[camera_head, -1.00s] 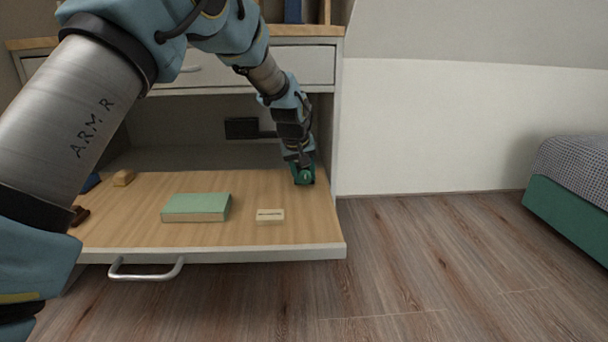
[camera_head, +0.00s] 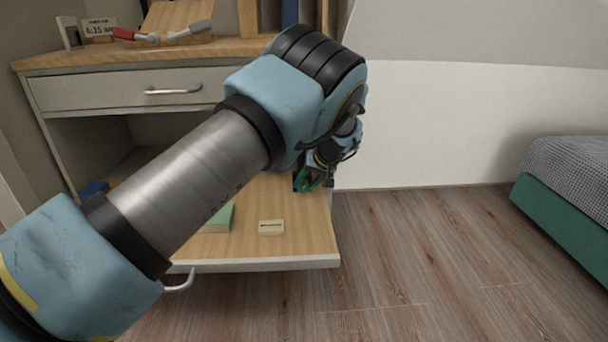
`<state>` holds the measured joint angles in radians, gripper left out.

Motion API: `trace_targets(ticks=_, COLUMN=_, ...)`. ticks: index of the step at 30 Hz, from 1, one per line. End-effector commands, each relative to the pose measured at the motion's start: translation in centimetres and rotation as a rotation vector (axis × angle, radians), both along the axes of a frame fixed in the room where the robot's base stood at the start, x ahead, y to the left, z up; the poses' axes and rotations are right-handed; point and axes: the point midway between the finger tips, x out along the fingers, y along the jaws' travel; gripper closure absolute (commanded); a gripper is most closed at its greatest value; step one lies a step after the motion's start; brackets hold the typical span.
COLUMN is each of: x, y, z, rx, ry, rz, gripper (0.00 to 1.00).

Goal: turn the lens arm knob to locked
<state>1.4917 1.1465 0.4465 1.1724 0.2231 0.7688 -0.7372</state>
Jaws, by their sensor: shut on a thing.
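A small dark green knob (camera_head: 313,184) is at the right end of the pulled-out wooden shelf, by its right edge. My gripper (camera_head: 307,181) is at the knob, pointing down and shut on it. My own arm covers most of the gripper, and the fingertips are hard to make out. The knob's mark and its setting cannot be read now.
The wooden shelf (camera_head: 292,238) holds a small cream block (camera_head: 271,227) and a green book (camera_head: 218,219), mostly hidden by my arm. A closed drawer (camera_head: 125,92) is above. The floor (camera_head: 420,260) to the right is clear up to a bed (camera_head: 570,215).

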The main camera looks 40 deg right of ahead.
Motion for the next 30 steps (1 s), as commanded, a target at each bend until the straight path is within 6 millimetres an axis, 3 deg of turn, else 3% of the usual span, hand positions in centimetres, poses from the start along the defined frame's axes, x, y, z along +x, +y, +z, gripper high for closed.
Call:
trace_targets(ticks=12, x=-0.1, y=-0.27, z=-0.11, rx=0.134, ry=-0.113, rz=0.0, gripper=1.0)
trace_targets(ticks=28, x=-0.13, y=-0.28, z=-0.17, rx=0.15, ry=-0.124, rz=0.0, gripper=1.0)
trace_targets(ticks=29, x=-0.13, y=-0.28, z=-0.17, rx=0.15, ry=-0.124, rz=0.0, gripper=0.53)
trace_targets(ticks=30, x=-0.13, y=-0.28, z=-0.17, rx=0.15, ry=-0.124, rz=0.0, gripper=0.49)
